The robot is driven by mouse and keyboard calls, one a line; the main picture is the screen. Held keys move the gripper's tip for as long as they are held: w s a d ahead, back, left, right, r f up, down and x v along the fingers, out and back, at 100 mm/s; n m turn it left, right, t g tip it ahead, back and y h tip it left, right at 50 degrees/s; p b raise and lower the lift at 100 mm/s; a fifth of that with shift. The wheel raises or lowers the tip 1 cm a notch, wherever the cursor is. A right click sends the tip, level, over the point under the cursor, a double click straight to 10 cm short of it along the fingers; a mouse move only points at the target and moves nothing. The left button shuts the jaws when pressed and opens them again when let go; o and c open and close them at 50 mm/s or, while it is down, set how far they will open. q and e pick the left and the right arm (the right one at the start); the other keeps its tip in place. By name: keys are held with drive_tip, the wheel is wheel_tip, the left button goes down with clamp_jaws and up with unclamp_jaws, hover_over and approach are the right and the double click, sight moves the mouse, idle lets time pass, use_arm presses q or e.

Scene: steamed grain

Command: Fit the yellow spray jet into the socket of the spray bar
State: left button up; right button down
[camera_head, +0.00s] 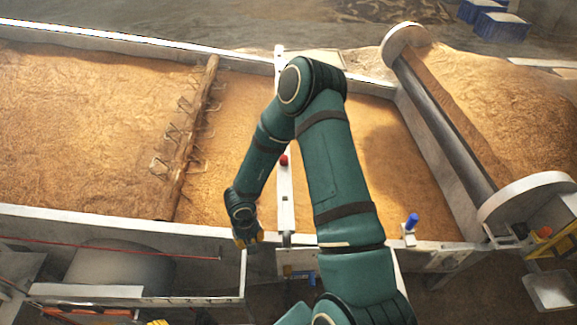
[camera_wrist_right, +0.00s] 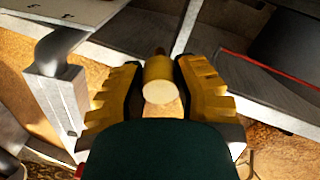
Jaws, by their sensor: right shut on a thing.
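My right gripper (camera_head: 247,240) hangs at the near wall of the trough, left of the lower end of the white spray bar (camera_head: 284,205). In the right wrist view its two yellow ridged fingers (camera_wrist_right: 158,88) are closed on the yellow spray jet (camera_wrist_right: 158,84), whose pale round end faces the camera. The jet is hidden or too small to tell in the head view. A red jet (camera_head: 283,160) sits on the spray bar. I cannot make out the empty socket. A pale metal bar with a bent grey pipe (camera_wrist_right: 60,45) stands left of the fingers, apart from the jet. My left gripper is not seen.
Grain fills the trough, with a toothed wooden rake beam (camera_head: 190,140) left of the bar. A blue piece (camera_head: 412,221) stands on the near wall at right. A large roller (camera_head: 445,130) crosses the right end. The near wall (camera_head: 120,227) runs below my gripper.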

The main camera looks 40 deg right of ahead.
sight(285, 193)
use_arm(q)
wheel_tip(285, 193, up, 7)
drive_tip(key=p, duration=0.5)
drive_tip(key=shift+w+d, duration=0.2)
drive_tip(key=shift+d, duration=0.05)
use_arm(e)
drive_tip(key=w+d+r+m, duration=0.2)
drive_tip(key=d+r+m, duration=0.1)
drive_tip(key=d, duration=0.6)
drive_tip(key=w+d+r+m, duration=0.2)
drive_tip(key=d+r+m, duration=0.2)
drive_tip(key=d, duration=0.5)
drive_tip(key=shift+r+m, duration=0.25)
drive_tip(key=shift+m, duration=0.55)
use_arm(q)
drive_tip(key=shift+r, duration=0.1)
use_arm(e)
drive_tip(key=shift+w, duration=0.1)
drive_tip(key=shift+f+b, duration=1.4)
drive_tip(key=shift+f, duration=0.45)
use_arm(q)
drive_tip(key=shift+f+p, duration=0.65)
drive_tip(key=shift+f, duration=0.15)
use_arm(e)
drive_tip(key=shift+f, duration=0.75)
